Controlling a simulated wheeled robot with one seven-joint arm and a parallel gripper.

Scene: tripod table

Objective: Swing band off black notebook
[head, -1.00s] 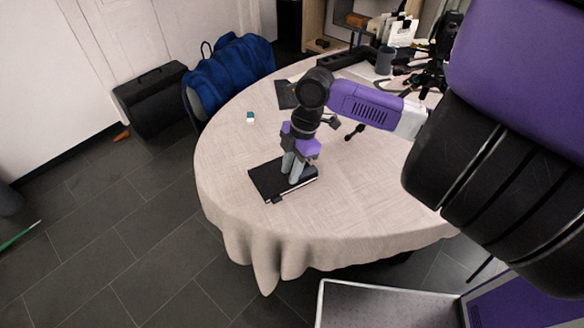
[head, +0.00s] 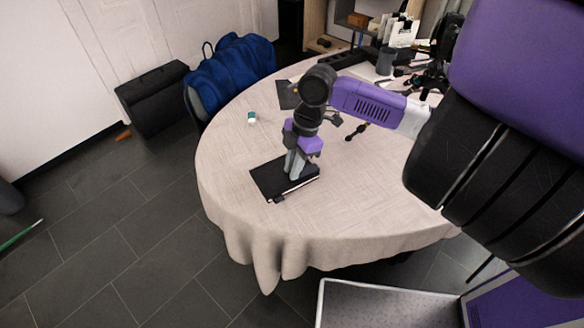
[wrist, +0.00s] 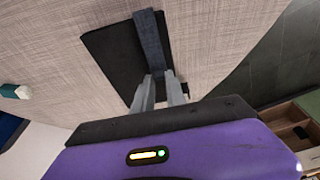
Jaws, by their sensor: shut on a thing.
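The black notebook (head: 268,184) lies flat near the front left edge of the round table, and it also fills the upper part of the wrist view (wrist: 108,58). The band (wrist: 150,38) is a dark grey-blue strip running along one side of the notebook cover in the wrist view. My gripper (head: 291,174) points down over the notebook. Its fingertips (wrist: 161,78) are together at the near end of the band, shut on it. The fingers hide that part of the band, and I cannot tell how far it is lifted from the cover.
The round table (head: 225,170) has a pale cloth and clear space left and right of the notebook. A small white-and-teal item (head: 252,118) lies at the left. A dark flat item (head: 287,94) and a mug (head: 385,61) are farther back. A blue-draped chair (head: 230,75) stands behind left.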

